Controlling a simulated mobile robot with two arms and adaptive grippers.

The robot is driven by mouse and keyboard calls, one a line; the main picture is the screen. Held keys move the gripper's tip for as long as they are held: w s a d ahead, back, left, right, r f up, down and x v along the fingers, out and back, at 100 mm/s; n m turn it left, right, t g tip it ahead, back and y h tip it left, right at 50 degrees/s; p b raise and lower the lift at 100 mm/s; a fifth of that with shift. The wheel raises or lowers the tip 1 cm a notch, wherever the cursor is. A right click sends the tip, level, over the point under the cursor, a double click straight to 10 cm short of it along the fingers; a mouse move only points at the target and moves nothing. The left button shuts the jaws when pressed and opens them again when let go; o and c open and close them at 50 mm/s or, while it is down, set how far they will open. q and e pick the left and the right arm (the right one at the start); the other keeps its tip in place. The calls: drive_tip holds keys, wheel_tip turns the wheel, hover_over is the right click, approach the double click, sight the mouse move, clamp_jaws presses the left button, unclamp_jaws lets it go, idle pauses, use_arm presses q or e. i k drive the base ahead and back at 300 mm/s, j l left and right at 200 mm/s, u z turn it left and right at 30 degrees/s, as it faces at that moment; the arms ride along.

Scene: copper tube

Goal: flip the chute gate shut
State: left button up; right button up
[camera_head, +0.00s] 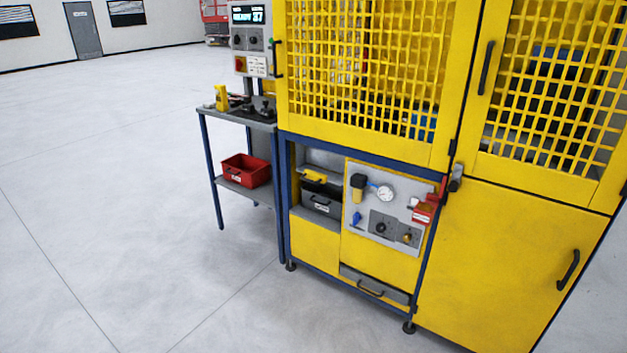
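I cannot tell for certain which part is the chute gate. An open bay in the front of the yellow machine (312,262) holds a pale sloped panel (322,158) and a dark grey box with a handle (320,204). A yellow piece (313,176) lies above the box. Low on the front, a grey flap or drawer front (374,287) with a dark handle seems to stand out a little from the yellow panel. Neither of my grippers shows in the head view.
A side table (236,115) stands left of the machine, with a red bin (247,170) on its lower shelf. A control panel (248,40) rises behind it. A gauge panel (385,210) with knobs sits beside the bay. The grey floor (120,220) at left is clear.

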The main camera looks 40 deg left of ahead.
sight(315, 175)
drive_tip(key=i+j+u, duration=0.15)
drive_tip(key=i+j, duration=0.3)
drive_tip(key=i+j+u, duration=0.2)
drive_tip(key=i+j, duration=0.2)
drive_tip(key=i+j+u, duration=0.15)
drive_tip(key=i+j, duration=0.15)
drive_tip(key=i, duration=0.3)
drive_tip(key=i+j+u, duration=0.15)
drive_tip(key=i, duration=0.35)
drive_tip(key=j, duration=0.1)
